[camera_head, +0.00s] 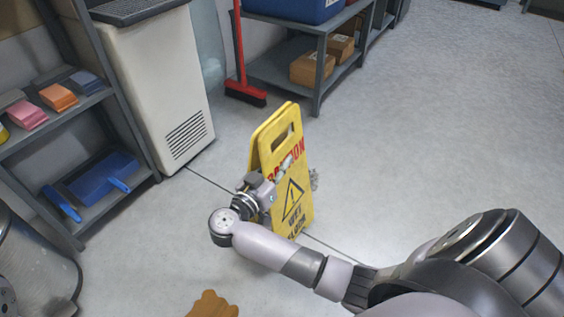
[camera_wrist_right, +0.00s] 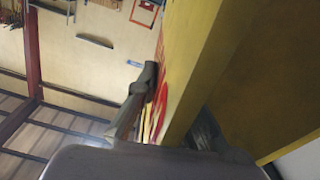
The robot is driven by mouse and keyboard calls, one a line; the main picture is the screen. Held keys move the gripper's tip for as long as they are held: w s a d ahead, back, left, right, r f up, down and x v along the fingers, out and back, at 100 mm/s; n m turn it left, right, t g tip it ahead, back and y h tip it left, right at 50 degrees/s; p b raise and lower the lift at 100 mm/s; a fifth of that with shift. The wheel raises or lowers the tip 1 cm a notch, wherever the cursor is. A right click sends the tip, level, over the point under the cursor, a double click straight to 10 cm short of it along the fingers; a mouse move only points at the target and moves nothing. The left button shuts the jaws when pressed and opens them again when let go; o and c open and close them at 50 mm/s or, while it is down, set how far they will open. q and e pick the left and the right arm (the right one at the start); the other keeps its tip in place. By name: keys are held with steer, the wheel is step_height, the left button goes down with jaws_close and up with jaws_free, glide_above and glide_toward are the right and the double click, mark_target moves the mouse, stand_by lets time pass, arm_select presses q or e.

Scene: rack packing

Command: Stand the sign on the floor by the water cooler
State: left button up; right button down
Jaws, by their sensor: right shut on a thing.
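The yellow caution sign (camera_head: 299,215) is upright in the middle of the head view, to the right of the water cooler (camera_head: 160,85). My right gripper (camera_head: 287,183) is shut on the sign around its middle, and my arm hides part of it. In the right wrist view the sign's yellow edge (camera_wrist_right: 205,65) fills the right side, with one finger (camera_wrist_right: 146,85) against it. I cannot tell whether the sign's foot touches the floor. The cooler is a pale upright cabinet with a vent low on its front. My left gripper is not in view.
A red broom (camera_head: 243,85) leans behind the sign. A grey shelf (camera_head: 318,75) with brown boxes (camera_head: 312,68) stands at the back. Another shelf (camera_head: 120,185) with a blue dustpan (camera_head: 103,178) is at left. An orange-brown patch (camera_head: 212,305) lies at the bottom. Floor at right is clear.

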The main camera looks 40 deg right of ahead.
steer(key=c, duration=2.1)
jaws_free()
steer(key=shift+f, duration=0.1)
steer(key=shift+c, duration=0.2)
steer(key=o, duration=0.4)
